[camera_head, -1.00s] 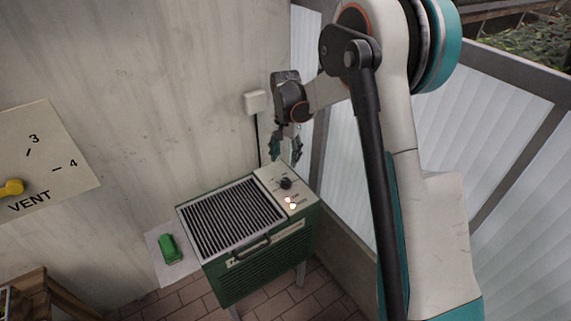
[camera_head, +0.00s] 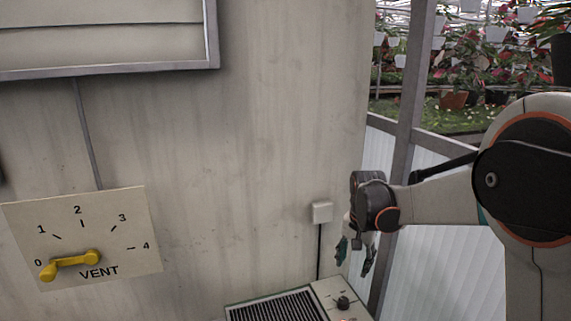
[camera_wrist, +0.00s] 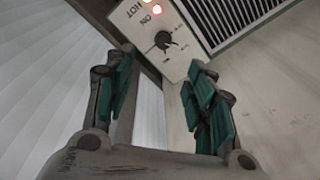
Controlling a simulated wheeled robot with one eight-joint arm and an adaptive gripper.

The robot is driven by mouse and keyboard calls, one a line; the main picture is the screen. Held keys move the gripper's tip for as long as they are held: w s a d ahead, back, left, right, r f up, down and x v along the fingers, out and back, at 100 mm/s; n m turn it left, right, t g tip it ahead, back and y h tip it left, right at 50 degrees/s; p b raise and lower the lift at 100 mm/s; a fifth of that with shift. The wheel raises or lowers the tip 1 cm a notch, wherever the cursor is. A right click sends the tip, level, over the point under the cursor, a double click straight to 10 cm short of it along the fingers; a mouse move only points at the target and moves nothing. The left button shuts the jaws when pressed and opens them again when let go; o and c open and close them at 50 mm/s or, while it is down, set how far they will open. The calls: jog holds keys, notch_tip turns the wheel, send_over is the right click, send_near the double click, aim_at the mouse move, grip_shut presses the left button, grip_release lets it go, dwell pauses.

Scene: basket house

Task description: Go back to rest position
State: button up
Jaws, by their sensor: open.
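My gripper (camera_head: 355,256) hangs at the right of the head view, fingers pointing down, above the heater's control panel (camera_head: 341,299). In the wrist view my gripper (camera_wrist: 163,95) has its two green-padded fingers spread apart with nothing between them. Beyond the fingertips the heater's panel (camera_wrist: 178,58) shows a dark knob (camera_wrist: 164,41), lit lamps and the words ON and HOT. The gripper is apart from the knob. The heater's dark grille (camera_head: 280,308) is cut off by the bottom edge of the head view.
A VENT dial plate (camera_head: 130,235) with a yellow lever (camera_head: 70,263) near 0 is on the wall at left. A white wall box (camera_head: 322,212) with a cable is close left of my gripper. A post (camera_head: 408,100) and white panels (camera_head: 425,265) stand at right.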

jog(key=s+r+n+t, duration=0.2)
jog(key=s+r, duration=0.3)
jog(key=s, duration=0.5)
jog(key=s+r+n+t, duration=0.25)
jog(key=s+r, duration=0.35)
jog(key=s, duration=0.5)
jog(key=s+f+n+t, duration=0.1)
jog(key=s+f+n, duration=0.1)
jog(key=s, duration=0.6)
jog(key=shift+f, duration=0.15)
